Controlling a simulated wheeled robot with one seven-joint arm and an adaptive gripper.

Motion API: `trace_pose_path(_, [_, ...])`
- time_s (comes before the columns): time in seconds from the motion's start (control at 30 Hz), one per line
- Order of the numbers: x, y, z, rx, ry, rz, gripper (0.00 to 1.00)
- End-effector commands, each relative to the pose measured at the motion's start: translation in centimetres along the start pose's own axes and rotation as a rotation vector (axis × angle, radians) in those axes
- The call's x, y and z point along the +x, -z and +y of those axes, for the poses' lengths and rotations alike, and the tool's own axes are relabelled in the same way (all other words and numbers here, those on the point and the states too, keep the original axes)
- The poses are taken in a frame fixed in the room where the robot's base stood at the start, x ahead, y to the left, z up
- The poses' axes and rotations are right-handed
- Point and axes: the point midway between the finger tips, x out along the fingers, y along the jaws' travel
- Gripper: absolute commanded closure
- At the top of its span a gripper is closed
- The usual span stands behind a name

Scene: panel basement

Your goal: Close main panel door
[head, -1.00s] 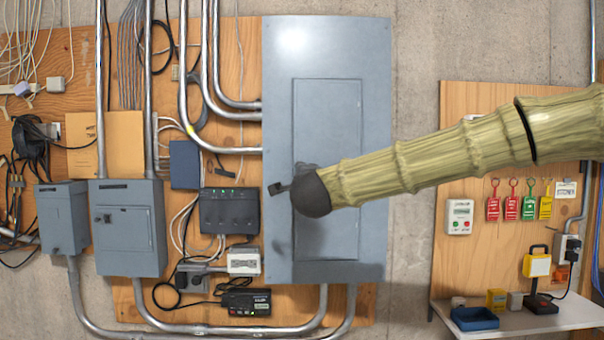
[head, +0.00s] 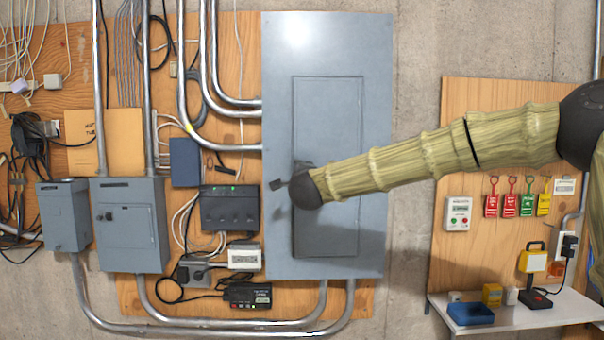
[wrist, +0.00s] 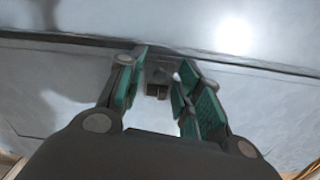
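The main panel (head: 276,60) is a tall grey-blue metal box in the middle of the head view. Its door (head: 328,120) is the inset rectangle and looks flush or nearly flush with the frame; I cannot tell if it is latched. My gripper (wrist: 161,62) is at the left edge of the door, mostly hidden behind my arm in the head view. In the wrist view its green-padded fingers are apart, one on each side of a small dark latch (wrist: 158,84). A gap shows beside the latch, and I cannot tell whether a finger touches it.
Smaller grey boxes (head: 129,240) and a dark device with green lights (head: 229,210) are left of the panel. Metal conduits (head: 185,80) run above and below. On the right, a board (head: 470,110) holds coloured tags, above a small shelf (head: 520,315).

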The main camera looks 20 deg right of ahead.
Motion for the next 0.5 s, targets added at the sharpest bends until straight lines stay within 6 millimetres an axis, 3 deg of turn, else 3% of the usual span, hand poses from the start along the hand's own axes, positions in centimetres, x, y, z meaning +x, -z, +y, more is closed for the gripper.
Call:
trace_pose_path(0.13, [-0.01,0.01,0.02,0.0,0.0,0.0,0.65])
trace_pose_path(0.33, [-0.02,0.03,0.03,0.0,0.0,0.0,1.0])
trace_pose_path(0.5, [-0.02,0.05,0.03,0.0,0.0,0.001,1.0])
